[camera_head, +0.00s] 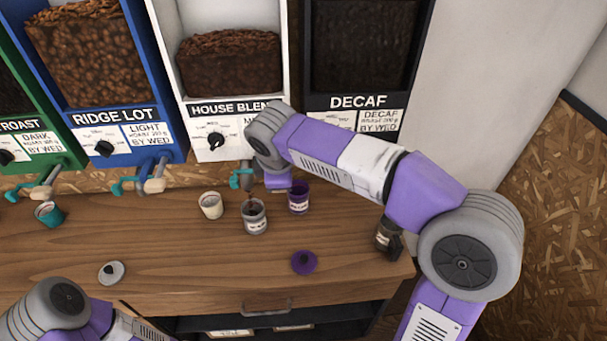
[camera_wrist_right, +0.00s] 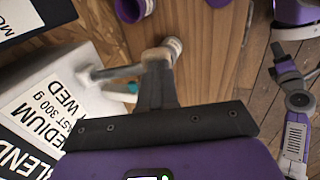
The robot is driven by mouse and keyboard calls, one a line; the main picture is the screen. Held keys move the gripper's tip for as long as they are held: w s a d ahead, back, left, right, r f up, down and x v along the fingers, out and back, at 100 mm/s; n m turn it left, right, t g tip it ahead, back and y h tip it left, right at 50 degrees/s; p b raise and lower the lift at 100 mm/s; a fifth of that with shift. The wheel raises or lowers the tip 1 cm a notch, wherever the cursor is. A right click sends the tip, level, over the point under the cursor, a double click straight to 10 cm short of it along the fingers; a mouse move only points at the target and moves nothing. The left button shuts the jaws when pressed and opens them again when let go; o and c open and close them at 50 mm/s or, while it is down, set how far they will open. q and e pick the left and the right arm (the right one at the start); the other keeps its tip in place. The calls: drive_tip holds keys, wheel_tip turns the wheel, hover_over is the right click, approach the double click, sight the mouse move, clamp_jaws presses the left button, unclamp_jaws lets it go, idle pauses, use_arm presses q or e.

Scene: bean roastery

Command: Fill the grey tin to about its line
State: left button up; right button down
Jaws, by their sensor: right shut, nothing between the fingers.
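The grey tin (camera_head: 255,219) stands open on the wooden counter, below the HOUSE BLEND dispenser (camera_head: 214,133). Brown specks, seemingly falling beans, show just above its mouth. Its fill level and line are not readable. My right gripper (camera_wrist_right: 157,78) is shut and empty beside the pale bar of the dispenser's handle (camera_wrist_right: 118,71); I cannot tell whether they touch. In the head view, my right wrist covers much of that spout and the fingers. The grey lid (camera_head: 112,272) lies at the front left of the counter. My left arm shows at bottom left, its gripper out of frame.
A cream tin (camera_head: 211,206) stands close left of the grey tin, a purple tin (camera_head: 298,197) close right. A teal tin (camera_head: 48,214) is far left. A purple lid (camera_head: 304,262) lies in front. A dark container (camera_head: 387,237) stands near the right edge. The counter's front middle is clear.

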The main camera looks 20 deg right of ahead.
drive_tip(key=shift+a+f+t+b, duration=0.15)
drive_tip(key=shift+f+t+b, duration=0.4)
drive_tip(key=shift+f+t, duration=0.1)
use_arm(q)
wheel_tip(320, 180, down, 2)
drive_tip(key=shift+d+f, duration=0.1)
drive_tip(key=shift+f, duration=0.05)
use_arm(e)
drive_tip(key=shift+f, duration=0.3)
drive_tip(key=shift+s+f+g+h, duration=0.1)
drive_tip(key=shift+f+g+h, duration=0.15)
drive_tip(key=shift+f+h, duration=0.05)
idle(1.3)
idle(3.8)
use_arm(q)
drive_tip(key=r+p, duration=0.4)
drive_tip(key=shift+s+r, duration=0.25)
drive_tip(key=shift+r, duration=0.15)
use_arm(e)
drive_tip(key=v, duration=1.4)
drive_tip(key=shift+s, duration=0.45)
drive_tip(key=shift+r, duration=0.1)
